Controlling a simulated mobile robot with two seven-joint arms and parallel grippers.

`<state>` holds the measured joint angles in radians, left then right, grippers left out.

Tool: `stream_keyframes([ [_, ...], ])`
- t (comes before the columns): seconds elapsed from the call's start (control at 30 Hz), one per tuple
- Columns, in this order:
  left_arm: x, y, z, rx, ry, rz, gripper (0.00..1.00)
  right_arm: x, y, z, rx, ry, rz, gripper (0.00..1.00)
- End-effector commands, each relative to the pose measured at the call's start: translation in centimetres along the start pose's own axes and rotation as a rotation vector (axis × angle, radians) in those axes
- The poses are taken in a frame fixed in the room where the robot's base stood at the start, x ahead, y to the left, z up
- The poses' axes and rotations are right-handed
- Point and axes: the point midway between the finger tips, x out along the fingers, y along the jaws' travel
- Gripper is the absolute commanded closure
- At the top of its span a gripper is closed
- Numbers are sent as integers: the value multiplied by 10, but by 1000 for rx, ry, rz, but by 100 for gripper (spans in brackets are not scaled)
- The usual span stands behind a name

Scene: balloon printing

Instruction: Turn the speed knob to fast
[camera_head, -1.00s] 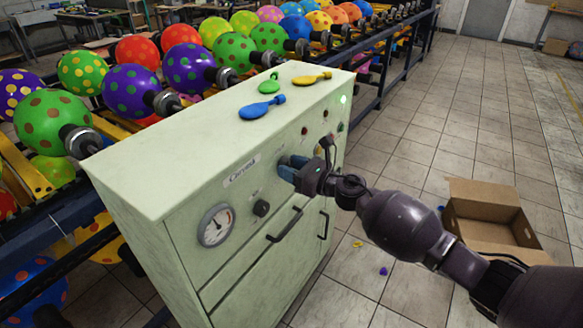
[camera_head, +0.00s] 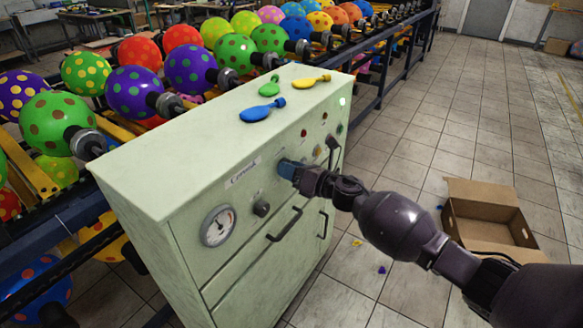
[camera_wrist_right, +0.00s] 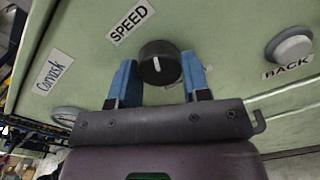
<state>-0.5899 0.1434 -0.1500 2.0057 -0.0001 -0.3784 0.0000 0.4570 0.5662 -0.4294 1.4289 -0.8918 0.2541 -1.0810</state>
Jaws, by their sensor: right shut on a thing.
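The speed knob (camera_wrist_right: 160,64) is a round black knob with a white pointer line, on the front panel of the pale green cabinet (camera_head: 160,180). The white SPEED label (camera_wrist_right: 130,22) is beside it in the wrist view. My right gripper (camera_head: 284,169) is at the panel, and its blue fingers (camera_wrist_right: 161,78) are shut on the knob, one on each side. In the wrist view the pointer line runs roughly up and down the picture. In the head view my gripper hides the knob. A small label under the knob is mostly covered. My left gripper is not in view.
Another black knob (camera_head: 261,208) and a round gauge (camera_head: 218,226) are left of my gripper. A white BACK button (camera_wrist_right: 292,46) shows in the wrist view. Blue, green and yellow deflated balloons lie on the cabinet top. An open cardboard box (camera_head: 490,222) stands on the floor at right.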

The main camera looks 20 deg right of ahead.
Motion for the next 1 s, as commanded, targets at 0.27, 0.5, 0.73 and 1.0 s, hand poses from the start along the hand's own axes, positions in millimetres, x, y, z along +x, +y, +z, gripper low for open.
stream_keyframes([
  [0.27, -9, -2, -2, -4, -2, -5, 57, 0, 2, 2, 264, -1, 1, 80],
  [0.5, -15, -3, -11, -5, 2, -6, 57, 0, 2, 3, 491, 0, 0, 80],
  [0.73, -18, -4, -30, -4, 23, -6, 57, 0, 3, 3, 710, 0, 1, 80],
  [1.0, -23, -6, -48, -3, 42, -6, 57, 0, 3, 3, 966, 1, 0, 80],
])
